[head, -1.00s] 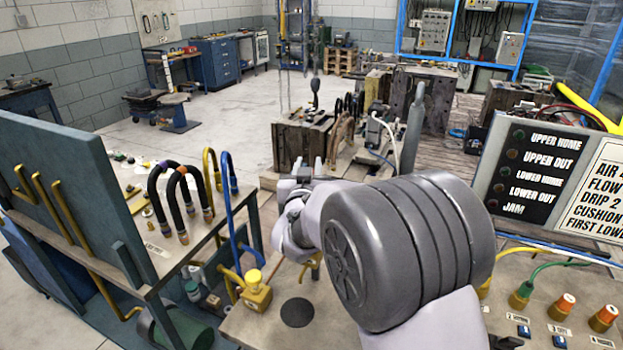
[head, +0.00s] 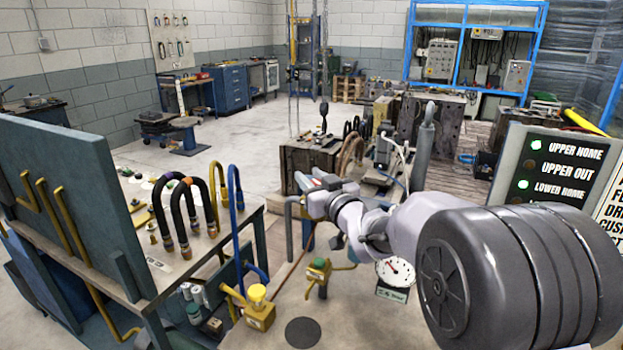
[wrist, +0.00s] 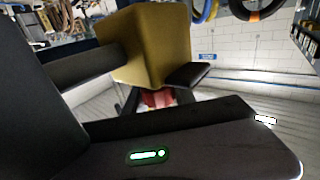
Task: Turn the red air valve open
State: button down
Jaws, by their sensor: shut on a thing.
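In the wrist view my gripper (wrist: 150,72) shows as dark fingers at left and right. A small red part (wrist: 158,97), which looks like the red valve's handle, sits between them, mostly hidden. A yellow-brass block (wrist: 155,45) stands right behind the red part and fills the space beyond the fingers. My gripper is shut on the red part. The handle's angle cannot be told.
A pressure gauge (head: 396,271) and a yellow fitting with a green button (head: 319,268) stand below my arm. A yellow block with a knob (head: 259,306) and looped hoses (head: 185,212) are at left. The lamp panel (head: 569,165) stands at right, with two green lamps lit.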

jog(key=shift+r, duration=0.1)
jog(key=c, duration=1)
grip_release()
jog(key=shift+c, duration=0.2)
jog(key=p+v, duration=0.3)
jog(key=v, duration=1.4)
jog(key=shift+s+d, duration=0.15)
jog(key=shift+d, duration=0.05)
jog(key=shift+d, duration=0.1)
